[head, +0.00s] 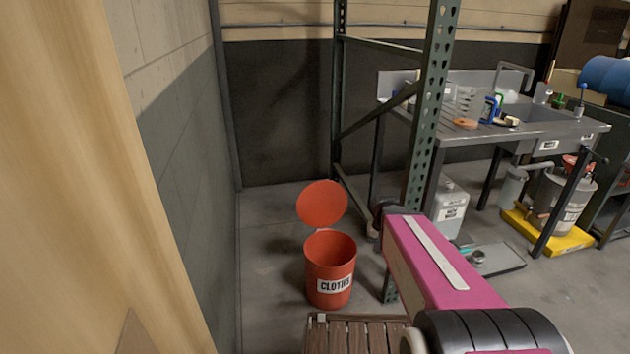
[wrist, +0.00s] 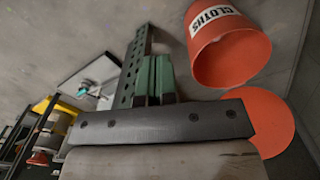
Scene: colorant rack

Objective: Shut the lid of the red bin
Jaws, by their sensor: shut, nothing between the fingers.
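The red bin (head: 318,292) stands on the floor near the grey wall, with a white "CLOTHS" label on its front. Its round red lid (head: 322,204) is open, raised behind the bin's mouth. In the wrist view the bin (wrist: 232,57) is at the upper right and tilted by the camera angle; the lid (wrist: 262,125) lies below it, partly hidden by my gripper's dark body. My gripper (wrist: 157,60) is shut and empty, with its green fingers together to the left of the bin and apart from it. I cannot make out the fingers in the head view.
A green perforated rack post (head: 424,130) rises right of the bin. A brown slatted wooden piece (head: 352,335) is in front of it. A metal sink bench (head: 540,130), a white jug (head: 449,210) and a yellow tray (head: 548,235) are to the right. Bare floor lies left of the bin.

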